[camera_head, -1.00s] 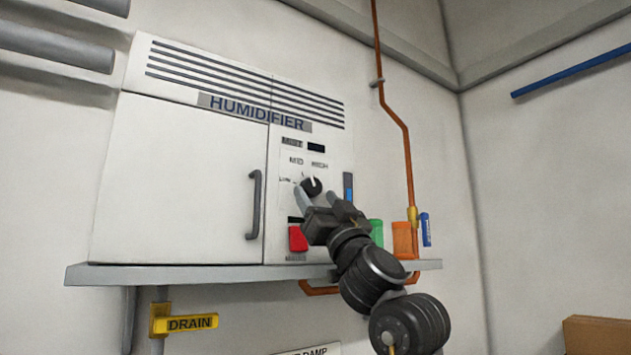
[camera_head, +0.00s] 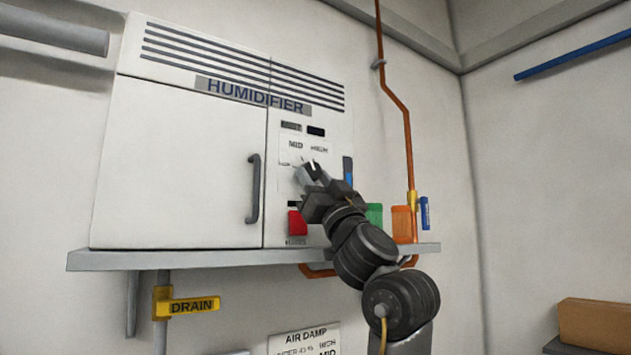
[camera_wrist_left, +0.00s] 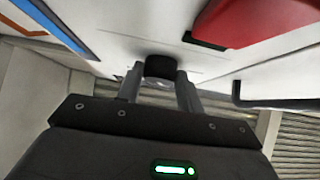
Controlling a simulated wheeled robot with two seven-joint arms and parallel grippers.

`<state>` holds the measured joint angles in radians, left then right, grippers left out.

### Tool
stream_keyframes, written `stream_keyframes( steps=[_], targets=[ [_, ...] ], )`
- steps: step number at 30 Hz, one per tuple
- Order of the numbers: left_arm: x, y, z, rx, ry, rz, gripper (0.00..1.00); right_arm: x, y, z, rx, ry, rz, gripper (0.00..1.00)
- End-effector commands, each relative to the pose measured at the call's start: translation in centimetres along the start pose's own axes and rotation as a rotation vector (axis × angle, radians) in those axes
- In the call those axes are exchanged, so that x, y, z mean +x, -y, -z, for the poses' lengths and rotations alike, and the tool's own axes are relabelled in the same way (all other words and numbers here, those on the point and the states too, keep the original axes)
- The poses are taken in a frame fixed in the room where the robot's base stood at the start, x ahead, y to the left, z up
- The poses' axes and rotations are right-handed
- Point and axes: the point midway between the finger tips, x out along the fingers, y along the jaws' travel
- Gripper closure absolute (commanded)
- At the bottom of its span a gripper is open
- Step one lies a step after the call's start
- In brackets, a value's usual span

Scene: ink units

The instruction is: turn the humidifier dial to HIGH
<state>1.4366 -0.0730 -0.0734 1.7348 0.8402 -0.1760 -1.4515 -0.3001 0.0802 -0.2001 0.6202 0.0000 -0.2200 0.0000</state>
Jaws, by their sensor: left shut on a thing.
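The white humidifier (camera_head: 185,165) stands on a wall shelf. Its black dial (camera_head: 316,170) is on the right-hand panel, below the MID and HIGH labels (camera_head: 319,149), and is partly hidden by my gripper. A white mark shows at the dial's top, but its exact direction is hard to tell. My left gripper (camera_head: 311,174) reaches up from the lower right and is shut on the dial. In the left wrist view the dial (camera_wrist_left: 160,66) sits between the two fingertips (camera_wrist_left: 158,82). My right gripper is not in view.
A red switch (camera_head: 297,223) is just below left of the gripper, and a blue strip (camera_head: 348,171) is to its right. A door handle (camera_head: 254,188), the shelf (camera_head: 180,259), green and orange containers (camera_head: 401,224) and a copper pipe (camera_head: 407,150) are nearby.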

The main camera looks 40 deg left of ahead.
Motion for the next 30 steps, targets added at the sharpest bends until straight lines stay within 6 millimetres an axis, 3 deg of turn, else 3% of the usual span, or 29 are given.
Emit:
stream_keyframes(
  steps=[11,30],
  targets=[
    [-0.3,0.6,-0.2,0.135,-0.003,-0.135,0.86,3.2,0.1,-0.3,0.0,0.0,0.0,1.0],
    [-0.1,1.5,-0.1,0.511,-0.001,-0.508,0.86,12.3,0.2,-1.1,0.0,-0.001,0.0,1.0]
  ],
)
